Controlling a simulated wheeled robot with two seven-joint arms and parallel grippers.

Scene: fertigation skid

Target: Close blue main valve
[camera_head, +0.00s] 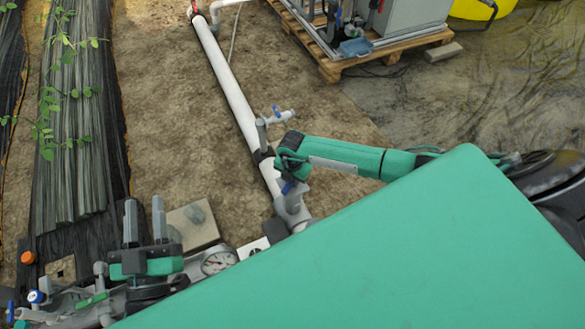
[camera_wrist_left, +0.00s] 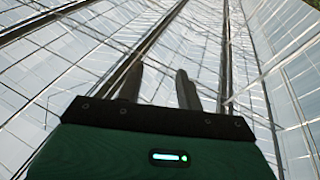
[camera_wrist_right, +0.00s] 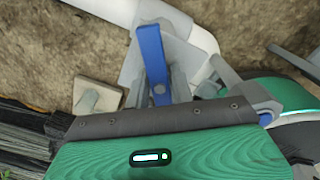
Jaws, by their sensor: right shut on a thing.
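The blue valve handle (camera_wrist_right: 152,55) is a flat blue lever in front of a grey valve body (camera_wrist_right: 180,24) in the right wrist view. My right gripper (camera_wrist_right: 158,88) is shut on it, with the lever between its fingers. In the head view my right gripper (camera_head: 287,180) sits over the grey fitting of the white pipe, where only a small bit of the blue handle (camera_head: 288,187) shows. Most of the handle is hidden there by the gripper. My left gripper (camera_head: 145,222) points up at the lower left, open and empty; its fingers (camera_wrist_left: 158,90) show apart against the roof in the left wrist view.
The white pipe (camera_head: 225,80) runs away across bare soil. A pallet (camera_head: 400,50) with equipment stands at the back.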

